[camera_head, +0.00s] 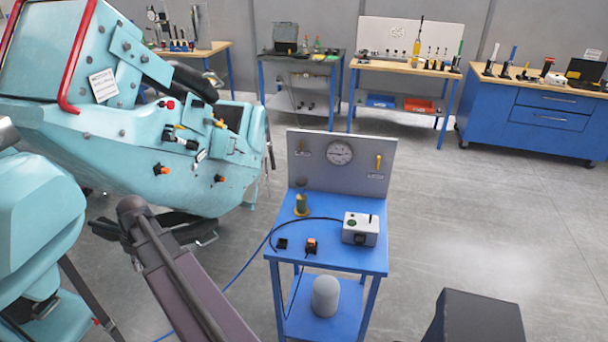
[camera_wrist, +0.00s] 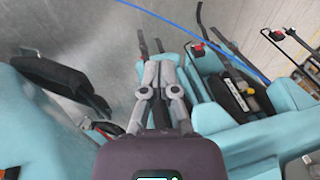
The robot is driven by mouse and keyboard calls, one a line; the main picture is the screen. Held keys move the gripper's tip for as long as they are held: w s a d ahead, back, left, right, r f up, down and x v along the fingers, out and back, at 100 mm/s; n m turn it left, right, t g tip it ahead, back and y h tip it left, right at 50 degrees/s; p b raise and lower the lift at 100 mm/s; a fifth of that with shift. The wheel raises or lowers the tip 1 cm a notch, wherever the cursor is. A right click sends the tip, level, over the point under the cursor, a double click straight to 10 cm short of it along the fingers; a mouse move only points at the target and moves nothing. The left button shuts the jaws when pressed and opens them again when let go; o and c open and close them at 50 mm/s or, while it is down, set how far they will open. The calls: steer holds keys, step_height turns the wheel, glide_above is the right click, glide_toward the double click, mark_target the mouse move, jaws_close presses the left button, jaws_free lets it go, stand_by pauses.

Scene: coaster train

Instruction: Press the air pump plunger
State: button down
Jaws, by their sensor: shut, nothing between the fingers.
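A small olive-green cylinder (camera_head: 301,205) with a dark round knob (camera_head: 301,183) above it stands at the back left of a blue cart (camera_head: 345,262) in the head view. It looks like the air pump with its plunger, but it is too small to be sure. My gripper (camera_wrist: 161,60) is shut and empty in the wrist view, with coaster cars and grey floor beyond it. The pump is not visible in the wrist view. My gripper cannot be made out in the head view, where my arm crosses the lower left, left of the cart.
The cart has an upright grey panel with a gauge (camera_head: 339,152), a white box (camera_head: 360,229) and an orange-black switch (camera_head: 311,246). A blue hose (camera_head: 249,262) runs along the floor. Turquoise coaster cars (camera_head: 150,150) crowd the left.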

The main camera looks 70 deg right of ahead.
steer(key=s+d+r+t+p, duration=0.1)
steer(key=s+d+r, duration=0.15)
steer(key=d, duration=0.85)
steer(key=s+d+r+t+p, duration=0.15)
steer(key=s+d, duration=0.25)
steer(key=d, duration=0.6)
steer(key=s+d+r+t+p, duration=0.15)
steer(key=s+d, duration=0.25)
steer(key=d, duration=0.7)
steer(key=s+d+r+t+h+p, duration=0.1)
steer(key=s+d+r, duration=0.2)
steer(key=s+d, duration=0.9)
steer(key=s+d+r+t+h+p, duration=0.1)
steer(key=s+d+r+t, duration=0.1)
steer(key=s+d, duration=1)
steer(key=s+r, duration=0.1)
steer(key=s, duration=0.2)
steer(key=shift+t, duration=0.3)
steer(key=shift+w, duration=0.1)
steer(key=b, duration=0.7)
glide_above(299, 179)
steer(key=s, duration=0.2)
step_height(299, 179, down, 8)
steer(key=shift+d+r, duration=0.1)
steer(key=shift+f+b, duration=1.65)
steer(key=shift+b, duration=0.15)
steer(key=shift+f, duration=0.1)
